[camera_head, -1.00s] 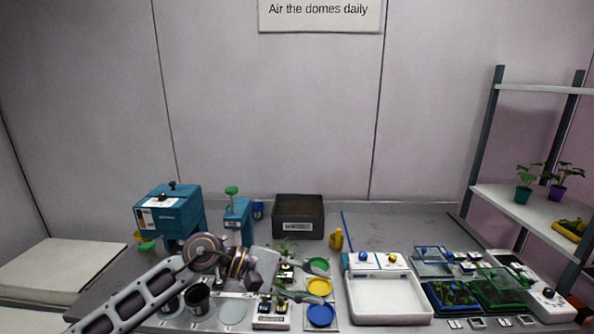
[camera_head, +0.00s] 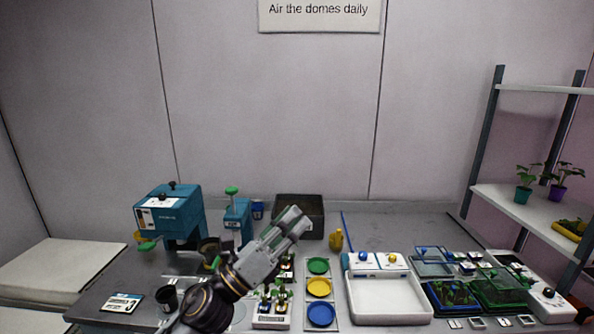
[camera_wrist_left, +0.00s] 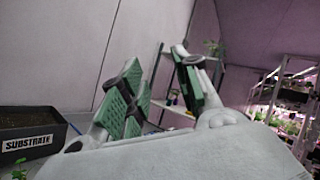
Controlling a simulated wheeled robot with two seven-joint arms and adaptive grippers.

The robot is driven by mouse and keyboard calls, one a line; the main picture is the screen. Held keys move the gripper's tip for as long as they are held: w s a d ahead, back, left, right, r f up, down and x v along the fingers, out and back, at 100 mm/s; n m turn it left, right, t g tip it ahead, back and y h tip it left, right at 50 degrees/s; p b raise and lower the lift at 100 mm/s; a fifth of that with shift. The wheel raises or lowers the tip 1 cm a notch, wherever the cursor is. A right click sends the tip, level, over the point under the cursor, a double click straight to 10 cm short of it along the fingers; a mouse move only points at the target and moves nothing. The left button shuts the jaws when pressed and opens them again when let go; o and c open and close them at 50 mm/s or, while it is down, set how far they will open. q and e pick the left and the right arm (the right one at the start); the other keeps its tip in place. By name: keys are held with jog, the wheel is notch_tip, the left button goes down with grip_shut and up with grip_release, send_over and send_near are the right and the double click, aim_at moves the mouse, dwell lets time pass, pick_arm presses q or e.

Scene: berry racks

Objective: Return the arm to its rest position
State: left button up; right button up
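My left gripper (camera_head: 294,222) is raised above the left-middle of the bench, its fingers pointing up and to the right. In the left wrist view the green-padded fingers of this gripper (camera_wrist_left: 158,82) stand apart with nothing between them. My left arm comes in from the bottom of the head view, and its wrist hides part of the bench. My right gripper is not in view.
Below and around the gripper are a teal machine (camera_head: 168,212), a dark substrate box (camera_head: 312,208), a small plant tray (camera_head: 270,321) and a panel with green, yellow and blue discs (camera_head: 319,287). A white basin (camera_head: 388,299) is farther right. The space above the bench is clear.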

pick_arm(q)
jog(key=w+a+f+n+t+y, duration=0.45)
jog(key=a+f+n+y, duration=0.8)
jog(key=n, duration=0.65)
jog(key=s+a+f+n+g+y, duration=0.2)
jog(key=a+f+n+g+y, duration=0.1)
jog(key=f+n, duration=0.25)
jog(key=s+a+f+n+g+y, duration=0.3)
jog(key=f+n, duration=0.2)
jog(key=f, duration=0.1)
jog(key=s+a+f+n+g, duration=0.3)
jog(key=s+f+n+g, duration=0.6)
jog(key=s+f, duration=0.9)
jog(key=s+a+f+m+g, duration=0.1)
jog(key=s+f, duration=0.1)
jog(key=f, duration=1.4)
jog(key=s+f+m+g, duration=0.1)
jog(key=s+f, duration=0.1)
jog(key=f, duration=1.3)
jog(key=s+a+f, duration=0.3)
jog(key=s+f, duration=0.7)
jog(key=s, duration=0.1)
jog(key=s+a+f+g, duration=0.1)
jog(key=s+a+f, duration=0.2)
jog(key=s+f, duration=0.7)
jog(key=shift+s+a, duration=0.15)
jog(key=shift+s, duration=0.2)
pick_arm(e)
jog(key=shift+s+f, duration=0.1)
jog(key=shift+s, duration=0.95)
